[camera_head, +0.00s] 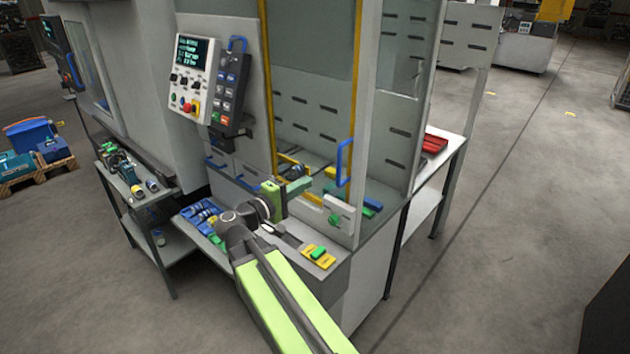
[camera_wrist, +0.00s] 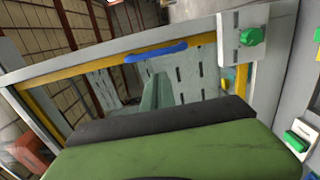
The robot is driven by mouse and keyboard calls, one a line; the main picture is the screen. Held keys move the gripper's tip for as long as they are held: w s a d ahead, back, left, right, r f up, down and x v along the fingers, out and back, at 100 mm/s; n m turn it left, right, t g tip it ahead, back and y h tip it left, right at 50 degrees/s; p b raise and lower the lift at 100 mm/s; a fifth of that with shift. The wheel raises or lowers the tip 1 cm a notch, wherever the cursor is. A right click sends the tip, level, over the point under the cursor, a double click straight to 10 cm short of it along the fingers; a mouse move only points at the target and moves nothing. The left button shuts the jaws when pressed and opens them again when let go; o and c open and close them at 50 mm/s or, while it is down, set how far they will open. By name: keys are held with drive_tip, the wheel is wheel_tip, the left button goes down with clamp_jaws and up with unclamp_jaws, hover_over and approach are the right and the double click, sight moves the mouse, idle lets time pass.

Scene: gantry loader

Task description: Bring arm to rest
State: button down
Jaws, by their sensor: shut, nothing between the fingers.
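My arm reaches up from the bottom of the head view, with a bright green and dark link. My gripper (camera_head: 299,186) is at the front opening of the grey machine (camera_head: 388,140), near its yellow-edged frame. Its teal fingers are together, with nothing seen between them. In the wrist view the fingers (camera_wrist: 157,92) point toward the slotted grey panels, and the green gripper body fills the bottom. A blue door handle (camera_head: 343,160) is right of the fingers. It also shows in the wrist view (camera_wrist: 157,52), beyond the fingertips.
A control panel (camera_head: 192,78) hangs above left of my gripper. Blue parts (camera_head: 200,215) lie left of my arm. A side table holds red trays (camera_head: 434,143). Floor is open at right.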

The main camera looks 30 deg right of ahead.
drive_tip(key=shift+d, duration=0.1)
drive_tip(key=s+a+f+m+g+y, duration=0.1)
drive_tip(key=s+f+g+y, duration=0.15)
drive_tip(key=f, duration=0.45)
drive_tip(key=s+f+m+g+y, duration=0.1)
drive_tip(key=f+y, duration=0.3)
drive_tip(key=f, duration=0.3)
drive_tip(key=s+a+f+y, duration=0.1)
drive_tip(key=a+f+y, duration=0.2)
drive_tip(key=a, duration=0.3)
drive_tip(key=s+a+f+m+g+y, duration=0.1)
drive_tip(key=s+a+f+y, duration=0.1)
drive_tip(key=a, duration=0.4)
drive_tip(key=s+a+f+y, duration=0.2)
drive_tip(key=a+f+y, duration=0.3)
drive_tip(key=a, duration=0.1)
drive_tip(key=shift+s+a+g+y, duration=0.2)
drive_tip(key=shift+a+g+y, duration=0.1)
drive_tip(key=shift+g+y, duration=0.05)
